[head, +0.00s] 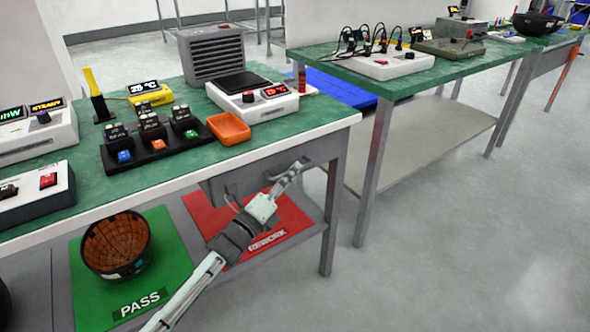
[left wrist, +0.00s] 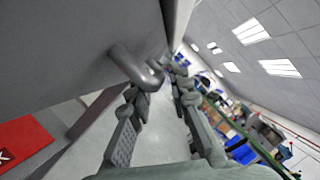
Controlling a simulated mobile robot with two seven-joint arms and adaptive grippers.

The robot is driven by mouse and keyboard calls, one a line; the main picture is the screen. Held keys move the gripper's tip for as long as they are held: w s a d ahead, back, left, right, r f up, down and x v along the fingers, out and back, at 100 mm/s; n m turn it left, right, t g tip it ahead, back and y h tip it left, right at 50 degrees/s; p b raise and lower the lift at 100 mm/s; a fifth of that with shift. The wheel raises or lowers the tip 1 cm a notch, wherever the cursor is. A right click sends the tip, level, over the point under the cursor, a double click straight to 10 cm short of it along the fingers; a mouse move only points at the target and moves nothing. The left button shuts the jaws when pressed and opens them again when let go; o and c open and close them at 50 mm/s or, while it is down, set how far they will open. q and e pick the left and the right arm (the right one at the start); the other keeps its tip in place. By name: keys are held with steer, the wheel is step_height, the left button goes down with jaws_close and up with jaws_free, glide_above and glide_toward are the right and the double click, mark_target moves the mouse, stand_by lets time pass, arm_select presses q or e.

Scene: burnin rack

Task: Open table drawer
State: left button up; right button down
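The grey table drawer (head: 248,178) hangs under the near green-topped table (head: 300,128) and looks shut. Its front fills the upper left of the left wrist view (left wrist: 70,50). The grey bar handle (left wrist: 133,66) stands out from that front. My left gripper (head: 287,173) is beside the drawer front, below the table edge. In the left wrist view its two fingers (left wrist: 164,92) are apart with a gap between them. The handle's end is close to the left fingertip; I cannot tell whether they touch. My right gripper is in neither view.
A lower shelf holds a green PASS mat (head: 88,285) with a brown bowl-like part (head: 118,243) and a red REWORK mat (head: 290,218). A table leg (head: 328,225) stands right of my gripper. The floor to the right is clear.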

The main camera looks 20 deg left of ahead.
arm_select(q)
steer(key=shift+w+d+r, duration=0.15)
steer(key=shift+w+d, duration=0.05)
steer(key=shift+w, duration=0.45)
jaws_close()
